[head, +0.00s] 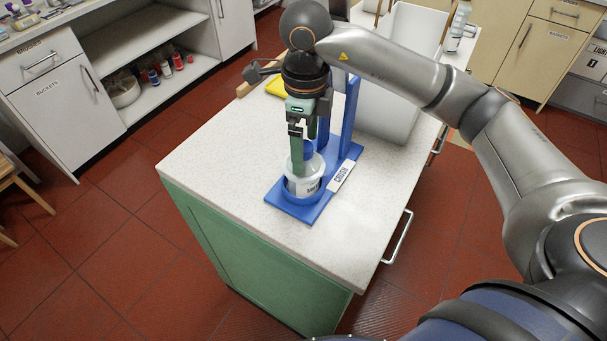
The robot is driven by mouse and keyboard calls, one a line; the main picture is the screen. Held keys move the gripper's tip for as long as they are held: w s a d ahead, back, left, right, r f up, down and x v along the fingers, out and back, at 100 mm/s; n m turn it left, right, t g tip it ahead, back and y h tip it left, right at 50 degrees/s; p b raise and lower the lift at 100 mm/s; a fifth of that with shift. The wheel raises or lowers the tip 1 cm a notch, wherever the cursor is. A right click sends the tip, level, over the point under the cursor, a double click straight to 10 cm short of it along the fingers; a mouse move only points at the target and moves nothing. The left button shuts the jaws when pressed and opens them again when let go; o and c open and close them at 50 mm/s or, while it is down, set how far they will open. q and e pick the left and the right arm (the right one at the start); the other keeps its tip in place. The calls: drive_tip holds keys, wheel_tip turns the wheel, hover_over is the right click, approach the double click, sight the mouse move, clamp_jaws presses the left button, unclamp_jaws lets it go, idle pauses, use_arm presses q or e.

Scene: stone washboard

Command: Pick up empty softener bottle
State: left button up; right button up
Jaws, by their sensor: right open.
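A squat, pale translucent container with a white label (304,186) stands upright in the round holder of a blue crusher (297,207) on the counter. It looks like the softener bottle; its label is only partly readable. A blue part, perhaps its cap, shows just above it. My right gripper (304,150) points down from above, right at the container's top. Its green fingers are open, one in front of the blue part and the other farther back. I cannot tell whether they touch the container. My left gripper is not in view.
The crusher has blue uprights (350,112) and a white label close to the gripper. A yellow item (276,86) lies at the counter's back left. A white basin (395,110) stands behind. The speckled countertop (225,150) is clear at left and front.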

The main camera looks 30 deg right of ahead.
sight(306, 166)
drive_tip(key=shift+d+f+p, duration=0.1)
drive_tip(key=shift+f+p, duration=0.55)
drive_tip(key=shift+f, duration=2.65)
drive_tip(key=c, duration=1.2)
drive_tip(key=shift+o, duration=0.2)
drive_tip(key=shift+r, duration=0.1)
